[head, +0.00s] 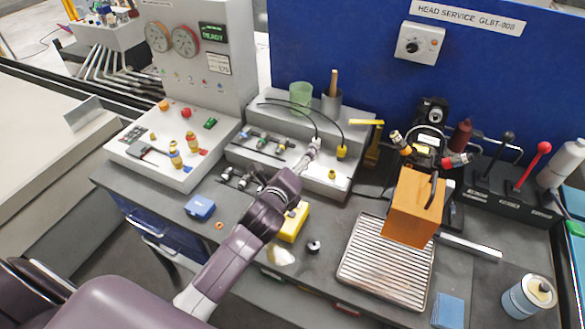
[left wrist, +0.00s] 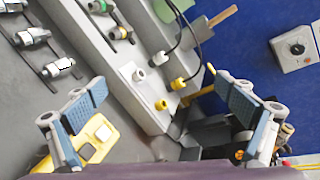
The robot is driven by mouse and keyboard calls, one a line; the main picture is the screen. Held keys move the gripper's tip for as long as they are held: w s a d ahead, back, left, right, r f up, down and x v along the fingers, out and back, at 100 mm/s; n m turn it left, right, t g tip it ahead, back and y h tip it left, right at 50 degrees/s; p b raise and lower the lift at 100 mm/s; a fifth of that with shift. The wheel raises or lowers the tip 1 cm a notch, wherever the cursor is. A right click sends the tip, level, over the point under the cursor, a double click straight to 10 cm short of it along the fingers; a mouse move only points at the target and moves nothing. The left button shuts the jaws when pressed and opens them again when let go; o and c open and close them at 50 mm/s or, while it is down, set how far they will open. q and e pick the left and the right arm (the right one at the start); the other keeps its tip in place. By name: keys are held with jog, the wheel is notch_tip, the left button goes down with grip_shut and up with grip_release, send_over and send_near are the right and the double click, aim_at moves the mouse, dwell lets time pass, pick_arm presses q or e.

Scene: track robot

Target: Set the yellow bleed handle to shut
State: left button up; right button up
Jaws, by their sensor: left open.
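A yellow lever that looks like the bleed handle (head: 366,122) lies about level in the head view, beside a brass-yellow post (head: 372,150) right of the grey connector block. In the left wrist view a yellow bar, probably the same handle (left wrist: 198,94), shows between my open fingers, nearer the right one. My left gripper (head: 290,190) is in front of the grey block, left of and nearer than the handle, and apart from it. Its two blue-padded fingers (left wrist: 160,82) are spread wide and empty. In the head view my wrist hides most of them. My right gripper is in neither view.
The grey block (head: 338,185) carries black cables with white and yellow connectors (head: 342,152). A yellow item (head: 293,222) lies below my wrist. An orange box (head: 413,205) stands over a slatted tray (head: 386,262) at right. Levers (head: 535,165) stand farther right.

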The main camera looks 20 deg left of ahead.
pick_arm(q)
jog(key=shift+s+f+n, duration=0.3)
jog(key=shift+s+n, duration=0.1)
